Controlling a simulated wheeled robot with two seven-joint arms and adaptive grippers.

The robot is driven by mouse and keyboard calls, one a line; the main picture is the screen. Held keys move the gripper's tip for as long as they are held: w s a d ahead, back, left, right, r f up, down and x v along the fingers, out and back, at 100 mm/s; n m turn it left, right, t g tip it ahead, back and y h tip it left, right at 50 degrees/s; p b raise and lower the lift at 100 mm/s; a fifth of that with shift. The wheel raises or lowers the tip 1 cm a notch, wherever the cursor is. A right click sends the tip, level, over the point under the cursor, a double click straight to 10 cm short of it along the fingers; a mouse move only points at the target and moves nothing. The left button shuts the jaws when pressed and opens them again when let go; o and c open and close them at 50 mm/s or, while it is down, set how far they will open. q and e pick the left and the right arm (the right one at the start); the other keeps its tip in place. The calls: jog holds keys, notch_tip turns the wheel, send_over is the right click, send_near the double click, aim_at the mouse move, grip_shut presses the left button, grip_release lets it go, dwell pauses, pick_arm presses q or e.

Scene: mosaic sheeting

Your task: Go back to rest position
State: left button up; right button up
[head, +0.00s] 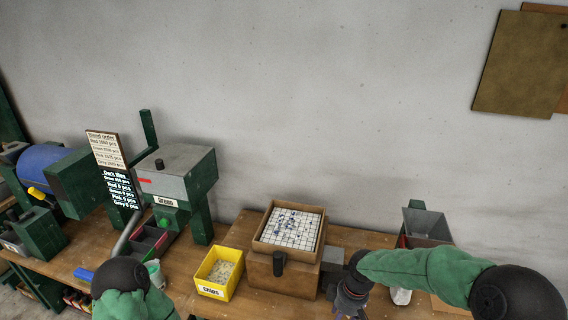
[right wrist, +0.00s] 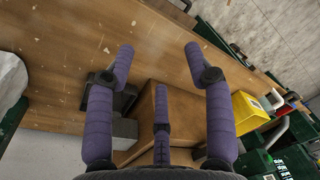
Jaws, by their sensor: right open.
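My right gripper (head: 350,298) hangs over the bench just right of the brown box stand (head: 285,272). In the right wrist view its purple fingers (right wrist: 158,62) are spread open with nothing between them. Bare wood and the box stand (right wrist: 185,115) show beyond them. Of my left arm, only a black joint and a green sleeve show at the bottom left of the head view. My left gripper is out of the picture.
A tray (head: 262,243) with a white and blue mosaic sheet sits on the stand. A yellow chips bin (head: 208,289) is left of it. A green machine (head: 190,170), a sign (head: 108,165) and a grey hopper (head: 428,225) stand along the wooden bench (head: 240,232).

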jog(key=s+a+f+m+b, duration=0.2)
jog(key=s+f+m, duration=0.2)
jog(key=f, duration=0.5)
jog(key=s+a+f+m+y+b, duration=0.1)
jog(key=s+a+f+m+b, duration=0.1)
jog(key=s+f, duration=0.6)
jog(key=s+a+f+m+y+b, duration=0.1)
jog(key=s+f+m, duration=0.5)
jog(key=f, duration=0.6)
jog(key=shift+a+f+t+b, duration=0.15)
jog(key=shift+a+t+b, duration=0.15)
jog(key=shift+a+b, duration=0.65)
jog(key=shift+o, duration=0.5)
jog(key=shift+d+b, duration=0.3)
